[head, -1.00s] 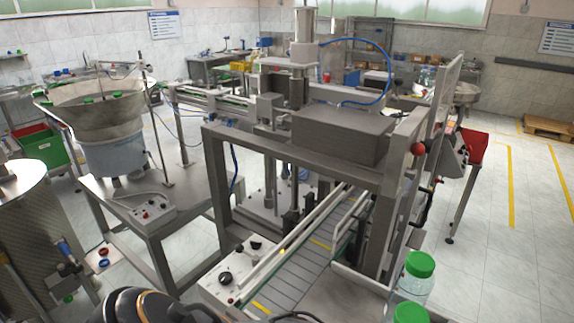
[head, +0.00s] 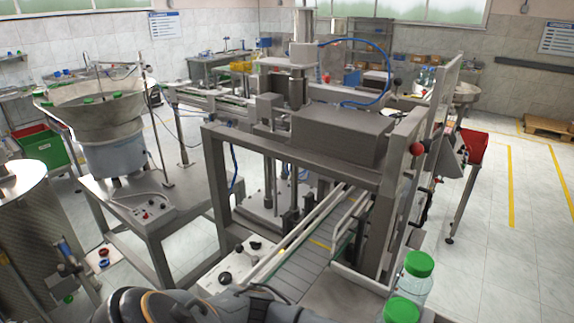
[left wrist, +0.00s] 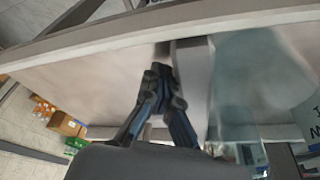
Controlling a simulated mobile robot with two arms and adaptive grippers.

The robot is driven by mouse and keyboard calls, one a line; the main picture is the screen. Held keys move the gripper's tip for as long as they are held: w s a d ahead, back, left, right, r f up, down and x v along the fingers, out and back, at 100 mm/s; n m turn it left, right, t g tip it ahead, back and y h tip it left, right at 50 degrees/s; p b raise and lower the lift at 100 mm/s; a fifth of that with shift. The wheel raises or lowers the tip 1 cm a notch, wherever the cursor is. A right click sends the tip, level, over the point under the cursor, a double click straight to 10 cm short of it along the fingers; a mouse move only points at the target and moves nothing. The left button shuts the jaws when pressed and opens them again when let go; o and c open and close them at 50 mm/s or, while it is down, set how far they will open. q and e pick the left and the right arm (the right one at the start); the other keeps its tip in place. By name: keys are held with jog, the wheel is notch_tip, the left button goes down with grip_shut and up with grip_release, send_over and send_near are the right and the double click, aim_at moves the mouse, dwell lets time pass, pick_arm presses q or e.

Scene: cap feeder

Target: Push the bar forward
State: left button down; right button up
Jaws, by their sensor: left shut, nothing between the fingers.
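My left gripper (left wrist: 162,82) shows in the left wrist view with its dark fingers together and nothing between them. Its tips are close to a pale grey upright bar (left wrist: 193,75), just right of them. I cannot tell whether they touch, or whether this is the task's bar. In the head view my left arm crosses the bottom edge, and its gripper cannot be made out. The capping machine's frame (head: 215,185) stands at the centre, with long rails (head: 300,228) along its conveyor (head: 300,268). My right gripper is not in view.
A green-capped bottle (head: 418,280) stands at the front right, with another green cap (head: 402,309) below it. A control box (head: 227,268) sits left of the conveyor. A cap bowl (head: 95,105) stands at the left. Floor (head: 490,260) is open at the right.

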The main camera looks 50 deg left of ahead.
pick_arm(q)
jog(key=s+a, duration=0.3)
jog(key=a, duration=0.7)
jog(key=s+a, duration=0.2)
jog(key=a, duration=0.8)
jog(key=s+a, duration=0.3)
jog(key=a, duration=0.7)
jog(key=shift+s+f, duration=0.1)
jog(key=shift+s, duration=0.2)
notch_tip(320, 180, up, 10)
jog(key=d, duration=0.2)
jog(key=shift+w+d, duration=0.15)
jog(key=shift+w, duration=0.15)
